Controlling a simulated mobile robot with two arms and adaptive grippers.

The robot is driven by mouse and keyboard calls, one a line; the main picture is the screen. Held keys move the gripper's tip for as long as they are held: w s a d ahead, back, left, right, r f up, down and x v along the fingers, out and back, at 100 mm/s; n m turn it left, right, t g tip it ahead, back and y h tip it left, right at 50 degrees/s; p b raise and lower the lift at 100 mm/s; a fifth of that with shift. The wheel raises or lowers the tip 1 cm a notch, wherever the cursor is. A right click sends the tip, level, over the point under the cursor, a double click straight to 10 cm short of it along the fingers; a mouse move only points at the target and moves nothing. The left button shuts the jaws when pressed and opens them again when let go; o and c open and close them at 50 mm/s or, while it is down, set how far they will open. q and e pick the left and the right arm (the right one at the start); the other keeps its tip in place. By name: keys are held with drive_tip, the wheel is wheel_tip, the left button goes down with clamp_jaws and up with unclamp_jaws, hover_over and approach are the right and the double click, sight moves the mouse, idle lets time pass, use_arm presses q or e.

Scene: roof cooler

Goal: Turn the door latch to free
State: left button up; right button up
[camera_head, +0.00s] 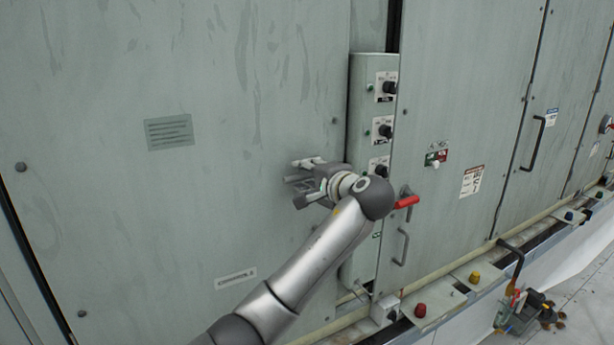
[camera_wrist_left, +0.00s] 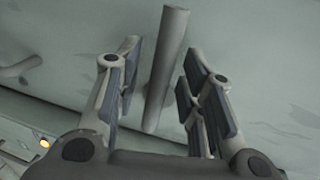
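My left gripper (camera_head: 303,183) is in front of the large pale green panel, its fingers pointing left in the head view. In the left wrist view its fingers (camera_wrist_left: 160,98) are spread apart. A grey round bar (camera_wrist_left: 166,70) stands between them with space on both sides; I cannot tell whether it is the latch. A lever with a red grip (camera_head: 406,202) is on the door (camera_head: 455,100), just right of my left wrist, which hides part of its surroundings. A grey pull handle (camera_head: 401,246) is below it. My right gripper is not in view.
A narrow control strip (camera_head: 362,100) with black knobs stands between the panel and the door. A ledge (camera_head: 450,295) with red, yellow and blue knobs runs along the bottom. A pipe fitting (camera_head: 530,312) lies at lower right.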

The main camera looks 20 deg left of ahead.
use_arm(q)
drive_tip(key=v, duration=1.1)
drive_tip(key=shift+s+d, duration=0.15)
drive_tip(key=shift+d, duration=0.2)
